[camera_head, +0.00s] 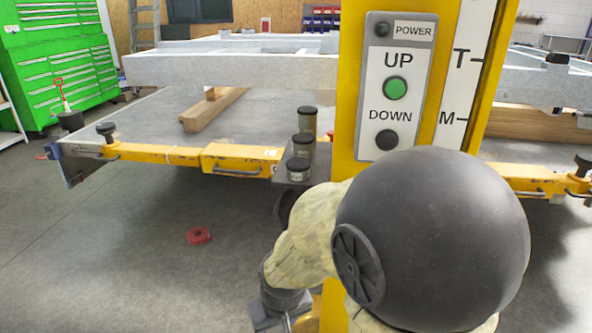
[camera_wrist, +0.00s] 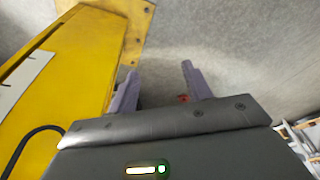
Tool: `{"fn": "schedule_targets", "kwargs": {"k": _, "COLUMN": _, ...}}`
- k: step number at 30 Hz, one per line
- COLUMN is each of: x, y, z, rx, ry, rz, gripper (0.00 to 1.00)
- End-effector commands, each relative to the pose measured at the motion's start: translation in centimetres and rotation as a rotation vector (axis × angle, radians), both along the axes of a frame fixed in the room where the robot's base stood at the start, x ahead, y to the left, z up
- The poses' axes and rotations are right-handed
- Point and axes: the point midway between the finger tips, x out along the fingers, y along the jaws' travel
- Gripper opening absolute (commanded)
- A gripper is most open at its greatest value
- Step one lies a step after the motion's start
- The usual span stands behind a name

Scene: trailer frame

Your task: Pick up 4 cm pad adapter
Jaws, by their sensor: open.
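Several dark-capped pad adapters stand upright in a row on a small bracket beside the yellow lift post in the head view. The back adapter (camera_head: 307,120) looks tallest, the middle adapter (camera_head: 303,145) shorter, and the front adapter (camera_head: 298,170) shortest. I cannot read which is the 4 cm one. My gripper (camera_wrist: 160,87) is open in the wrist view, with bare floor between its two fingers and no adapter there. It is low beside the yellow post, below the adapters; in the head view my arm mostly hides this area.
A yellow lift arm (camera_head: 235,160) extends left. A red ring (camera_head: 198,235) lies on open floor. A trailer frame (camera_head: 230,68) is behind.

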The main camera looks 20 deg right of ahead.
Motion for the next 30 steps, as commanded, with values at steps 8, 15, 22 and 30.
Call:
{"fn": "schedule_targets", "kwargs": {"k": 8, "x": 4.3, "y": 1.5, "z": 1.9, "rx": 0.058, "ry": -0.139, "rz": -0.093, "gripper": 0.82}}
{"fn": "schedule_targets", "kwargs": {"k": 15, "x": 11.3, "y": 1.5, "z": 5.3, "rx": 0.062, "ry": -0.422, "rz": -0.31, "gripper": 0.82}}
{"fn": "schedule_targets", "kwargs": {"k": 22, "x": 15.6, "y": -1.3, "z": 9.6, "rx": -0.076, "ry": -0.715, "rz": -0.51, "gripper": 0.82}}
{"fn": "schedule_targets", "kwargs": {"k": 30, "x": 16.3, "y": -4.9, "z": 16.8, "rx": -0.371, "ry": -1.071, "rz": -0.65, "gripper": 0.82}}
